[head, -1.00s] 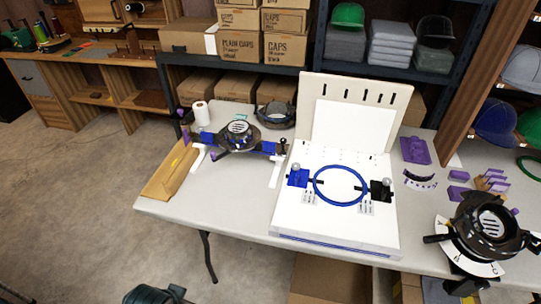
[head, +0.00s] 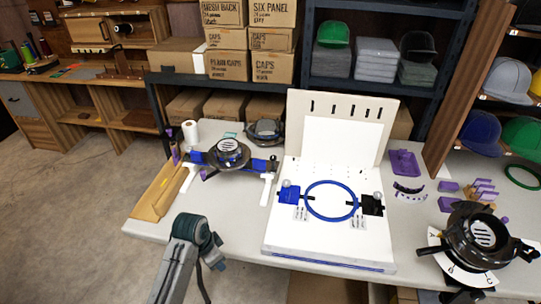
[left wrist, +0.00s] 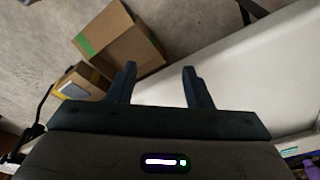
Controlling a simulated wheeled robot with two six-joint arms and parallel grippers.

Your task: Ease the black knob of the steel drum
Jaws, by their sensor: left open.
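A round dark drum with a slotted silver top (head: 228,150) sits on the left part of the table, on a stand with a blue bar; a small dark knob-like piece (head: 272,164) shows at the bar's right end. A larger black drum (head: 480,238) with side handles stands on a lettered white plate at the right. I cannot tell which drum is the steel one. My left arm is low in front of the table, clear of both drums. In the left wrist view my left gripper (left wrist: 159,75) is open and empty. My right gripper is not in view.
A white board (head: 330,235) with a blue ring and blue and black clamps fills the table's middle. A brown wedge-shaped holder (head: 160,190) lies at the left edge. Purple parts lie at right. In the left wrist view, cardboard boxes (left wrist: 120,40) stand on the floor beside the pale table.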

